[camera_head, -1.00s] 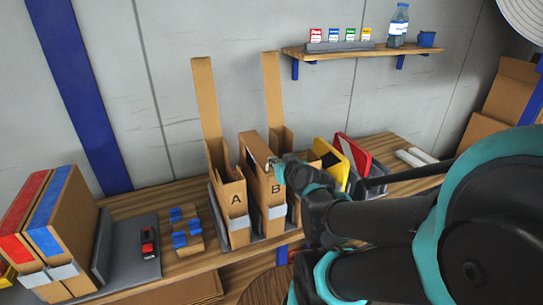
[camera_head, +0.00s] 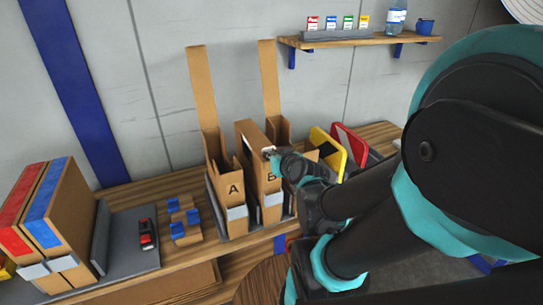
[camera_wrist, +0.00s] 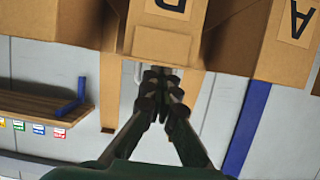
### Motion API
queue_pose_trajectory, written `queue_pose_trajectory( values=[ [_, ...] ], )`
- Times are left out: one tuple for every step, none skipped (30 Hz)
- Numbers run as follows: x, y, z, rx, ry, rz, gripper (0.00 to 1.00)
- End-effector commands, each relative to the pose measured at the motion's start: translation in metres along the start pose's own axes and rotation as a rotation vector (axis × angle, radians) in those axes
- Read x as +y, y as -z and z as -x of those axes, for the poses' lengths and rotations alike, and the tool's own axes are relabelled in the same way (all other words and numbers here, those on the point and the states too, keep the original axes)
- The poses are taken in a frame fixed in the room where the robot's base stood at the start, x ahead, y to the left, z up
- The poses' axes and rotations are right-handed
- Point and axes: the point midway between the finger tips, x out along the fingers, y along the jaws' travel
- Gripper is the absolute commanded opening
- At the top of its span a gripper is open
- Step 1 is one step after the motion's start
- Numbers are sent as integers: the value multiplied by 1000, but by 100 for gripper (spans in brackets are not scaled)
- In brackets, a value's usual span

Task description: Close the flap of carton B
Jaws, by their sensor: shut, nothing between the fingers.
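Carton B (camera_head: 251,153) is a tall brown carton standing upright between carton A (camera_head: 234,205) and another carton behind to the right. Its flap appears folded down over its top; whether it lies fully flush I cannot tell. In the wrist view carton B's top end (camera_wrist: 165,44) is close, its label cut by the picture edge. My gripper (camera_head: 270,154) is at carton B's upper front corner and partly hides its label. In the wrist view my gripper (camera_wrist: 157,74) has its fingers together, empty, right by that end; contact is unclear.
Tall upright flaps stand above carton A (camera_head: 203,90) and the carton right of B (camera_head: 270,80). Yellow (camera_head: 328,147) and red (camera_head: 350,142) boards stand to the right. A wall shelf (camera_head: 360,40) is above. Red- and blue-topped cartons (camera_head: 55,205) stand left.

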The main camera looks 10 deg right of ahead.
Motion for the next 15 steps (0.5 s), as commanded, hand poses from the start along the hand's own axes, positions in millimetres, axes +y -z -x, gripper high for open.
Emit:
queue_pose_trajectory(
  values=[
    [0, 0, -3, -1, 2, 0, 0],
    [0, 0, -4, -1, 2, 0, 0],
    [0, 0, -5, -2, 2, -1, 0],
    [0, 0, -6, -2, 2, -1, 0],
    [0, 0, -6, -2, 2, -1, 0],
    [0, 0, -7, -2, 2, -1, 0],
    [0, 0, -7, -2, 2, 0, 0],
    [0, 0, -7, -2, 2, 0, 0],
    [0, 0, -7, -3, 2, 0, 0],
    [0, 1, -7, -3, 2, 0, 0],
    [0, 1, -7, -3, 2, 0, 0],
    [0, 3, -7, -3, 2, 0, 0],
    [0, 4, -6, -3, 2, 0, 0],
    [0, 5, -6, -3, 2, 0, 0],
    [0, 7, -5, -2, 2, 0, 0]
  ],
)
